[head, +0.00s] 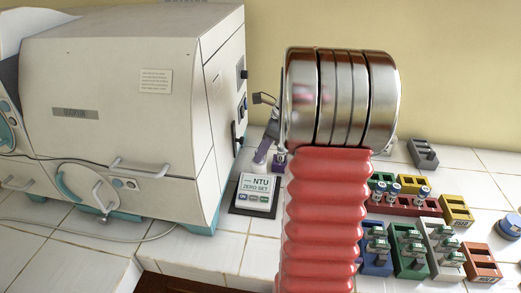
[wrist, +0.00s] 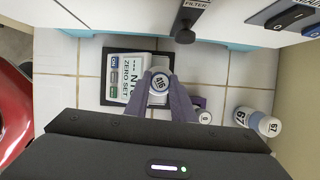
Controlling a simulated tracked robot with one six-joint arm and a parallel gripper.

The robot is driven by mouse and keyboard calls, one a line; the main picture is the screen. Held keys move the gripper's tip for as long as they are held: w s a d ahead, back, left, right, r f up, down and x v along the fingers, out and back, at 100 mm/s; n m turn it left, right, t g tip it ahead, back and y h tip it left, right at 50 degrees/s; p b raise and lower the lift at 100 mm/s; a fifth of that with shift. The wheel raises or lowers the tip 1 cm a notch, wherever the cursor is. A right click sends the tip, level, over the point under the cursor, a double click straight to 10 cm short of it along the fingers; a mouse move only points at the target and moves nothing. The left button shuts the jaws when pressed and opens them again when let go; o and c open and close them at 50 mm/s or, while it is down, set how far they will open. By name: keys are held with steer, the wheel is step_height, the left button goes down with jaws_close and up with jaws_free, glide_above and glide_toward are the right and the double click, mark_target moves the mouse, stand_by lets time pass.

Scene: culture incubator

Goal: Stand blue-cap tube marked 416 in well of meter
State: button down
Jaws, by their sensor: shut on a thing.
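In the wrist view my gripper (wrist: 161,92) is shut on the tube marked 416 (wrist: 159,81), seen from above by its round numbered top. The tube is over the right part of the meter (wrist: 118,57), whose panel reads NTU and ZERO SET. The tube's body and the meter's well are hidden, so I cannot tell whether the tube is in the well or above it. In the head view the meter (head: 258,191) lies beside the white incubator, and my gripper (head: 266,147) is mostly hidden behind my red arm.
The large white incubator (head: 115,95) stands close left of the meter. A white bottle marked 67 (wrist: 262,122) and a small purple holder (wrist: 199,102) are right of the gripper in the wrist view. Coloured racks with vials (head: 410,243) fill the right side of the tiled bench.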

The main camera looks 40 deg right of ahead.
steer(key=shift+f, duration=0.3)
steer(key=c, duration=1.4)
jaws_free()
steer(key=shift+c, duration=0.2)
steer(key=v, duration=1.3)
steer(key=shift+r, duration=0.35)
steer(key=shift+s, duration=0.1)
